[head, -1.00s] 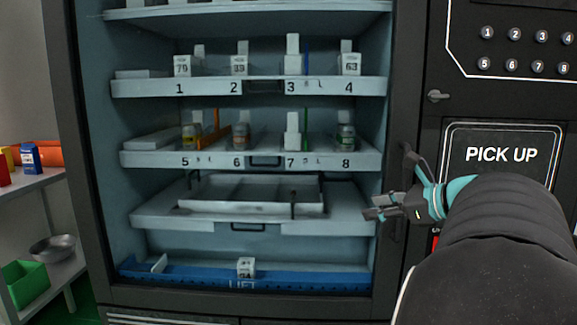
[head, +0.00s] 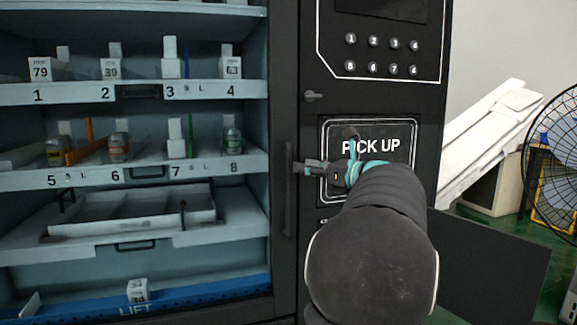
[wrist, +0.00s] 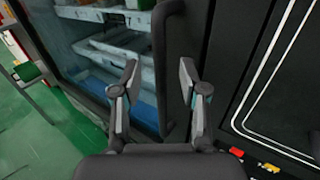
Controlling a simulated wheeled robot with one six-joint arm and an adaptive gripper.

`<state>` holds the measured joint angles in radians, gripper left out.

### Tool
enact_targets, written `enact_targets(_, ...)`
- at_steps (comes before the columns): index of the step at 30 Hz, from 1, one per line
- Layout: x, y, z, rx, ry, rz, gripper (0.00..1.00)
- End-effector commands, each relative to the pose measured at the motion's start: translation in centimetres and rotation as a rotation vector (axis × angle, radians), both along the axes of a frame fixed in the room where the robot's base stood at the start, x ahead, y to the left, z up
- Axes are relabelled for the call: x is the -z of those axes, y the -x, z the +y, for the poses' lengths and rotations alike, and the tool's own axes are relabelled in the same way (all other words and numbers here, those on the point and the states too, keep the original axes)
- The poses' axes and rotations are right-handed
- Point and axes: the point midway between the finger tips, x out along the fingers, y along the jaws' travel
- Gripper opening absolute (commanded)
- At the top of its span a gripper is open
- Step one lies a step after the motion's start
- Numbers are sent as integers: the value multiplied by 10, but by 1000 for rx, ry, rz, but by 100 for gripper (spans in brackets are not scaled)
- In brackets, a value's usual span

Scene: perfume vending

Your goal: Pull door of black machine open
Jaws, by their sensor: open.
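The black machine has a tall glass-fronted door in a dark frame (head: 285,60), which looks closed. Its vertical dark handle (head: 289,208) is on the right side of the door, and it also shows in the wrist view (wrist: 166,50). My gripper (head: 308,166) is at the handle's height in the head view, with its fingers pointing left. In the wrist view my gripper (wrist: 159,76) is open, with one finger on each side of the handle bar. I see no clear contact between fingers and handle.
Shelves (head: 150,92) with small bottles and boxes stand behind the door. A PICK UP panel (head: 350,128) and a keypad (head: 382,55) are right of it. A dark flat panel (head: 490,265) and a fan (head: 560,150) are further right.

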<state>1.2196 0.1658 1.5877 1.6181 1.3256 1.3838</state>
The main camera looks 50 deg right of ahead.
Motion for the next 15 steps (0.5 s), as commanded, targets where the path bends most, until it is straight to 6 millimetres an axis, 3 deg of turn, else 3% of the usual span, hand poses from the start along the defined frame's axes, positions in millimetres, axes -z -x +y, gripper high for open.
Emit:
enact_targets(6,1,-38,5,-3,1,1,43)
enact_targets(15,0,-60,6,0,2,1,43)
